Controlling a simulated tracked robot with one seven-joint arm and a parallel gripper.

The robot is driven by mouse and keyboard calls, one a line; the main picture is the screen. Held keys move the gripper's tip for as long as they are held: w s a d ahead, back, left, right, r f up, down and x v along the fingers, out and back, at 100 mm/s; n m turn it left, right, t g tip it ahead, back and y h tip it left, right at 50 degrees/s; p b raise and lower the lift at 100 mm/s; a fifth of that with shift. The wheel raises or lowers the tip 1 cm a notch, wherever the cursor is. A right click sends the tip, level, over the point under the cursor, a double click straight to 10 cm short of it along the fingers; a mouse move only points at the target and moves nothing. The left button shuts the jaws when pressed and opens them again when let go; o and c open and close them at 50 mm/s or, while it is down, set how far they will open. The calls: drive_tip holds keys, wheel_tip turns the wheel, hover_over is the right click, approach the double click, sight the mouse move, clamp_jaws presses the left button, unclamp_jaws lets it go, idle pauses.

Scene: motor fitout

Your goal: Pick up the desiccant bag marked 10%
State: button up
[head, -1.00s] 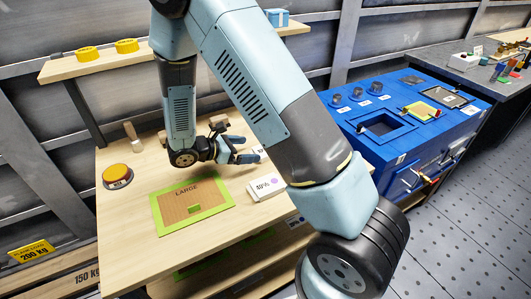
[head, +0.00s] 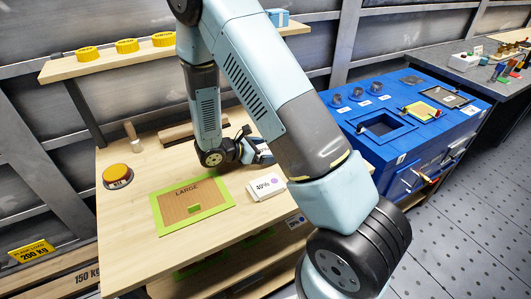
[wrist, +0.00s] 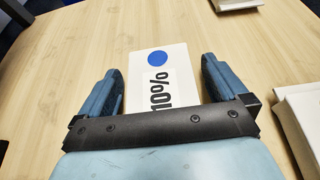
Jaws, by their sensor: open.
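In the wrist view, a flat white bag marked 10% with a blue dot (wrist: 157,62) lies on the wooden table. My gripper (wrist: 162,72) is open, with one blue finger on each side of the bag's lower part. No contact between fingers and bag is visible, and the gripper body hides the bag's near end. In the head view, my gripper (head: 258,152) is low over the table, behind the white bag with a purple dot (head: 266,187). My arm hides much of that area.
Another white bag (wrist: 302,125) lies close to the right finger, and one more (wrist: 236,4) is at the top of the wrist view. A blue cabinet (head: 420,140) stands right.

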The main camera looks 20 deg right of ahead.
drive_tip(key=c, duration=1.1)
